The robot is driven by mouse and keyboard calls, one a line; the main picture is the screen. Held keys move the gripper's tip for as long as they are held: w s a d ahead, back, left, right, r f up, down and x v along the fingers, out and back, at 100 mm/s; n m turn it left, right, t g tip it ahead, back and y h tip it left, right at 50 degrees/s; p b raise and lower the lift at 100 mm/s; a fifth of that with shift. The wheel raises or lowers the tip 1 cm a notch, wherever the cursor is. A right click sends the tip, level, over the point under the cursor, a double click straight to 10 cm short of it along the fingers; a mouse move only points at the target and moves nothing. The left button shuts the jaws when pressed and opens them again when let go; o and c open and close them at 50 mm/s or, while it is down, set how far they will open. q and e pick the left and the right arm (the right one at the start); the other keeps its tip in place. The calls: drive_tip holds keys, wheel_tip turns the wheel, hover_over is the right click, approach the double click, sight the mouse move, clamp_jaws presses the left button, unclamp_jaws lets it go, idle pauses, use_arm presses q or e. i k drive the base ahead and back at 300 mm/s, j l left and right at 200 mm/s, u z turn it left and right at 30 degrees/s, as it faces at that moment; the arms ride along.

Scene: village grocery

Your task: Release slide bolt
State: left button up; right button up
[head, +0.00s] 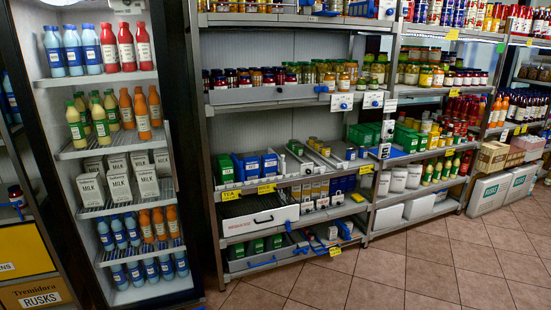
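I cannot make out a slide bolt for certain at this size. Whether any of these is the bolt I cannot tell. Neither of my grippers is in view.
An open-fronted drinks cooler (118,205) with bottles and milk cartons stands at the left. More stocked shelves (425,150) run to the right, with cartons (489,194) on the floor. The tiled floor (400,270) in front is clear.

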sight(304, 250)
drive_tip(key=i+z, duration=0.2)
drive_tip(key=i, duration=0.35)
drive_tip(key=i+j+z, duration=0.2)
drive_tip(key=i, duration=0.35)
drive_tip(key=i+l, duration=0.4)
drive_tip(key=i, duration=0.15)
drive_tip(key=i+l, duration=0.4)
drive_tip(key=i, duration=0.15)
drive_tip(key=i+l, duration=0.4)
drive_tip(key=i, duration=0.15)
drive_tip(key=i+l, duration=0.4)
drive_tip(key=i, duration=0.15)
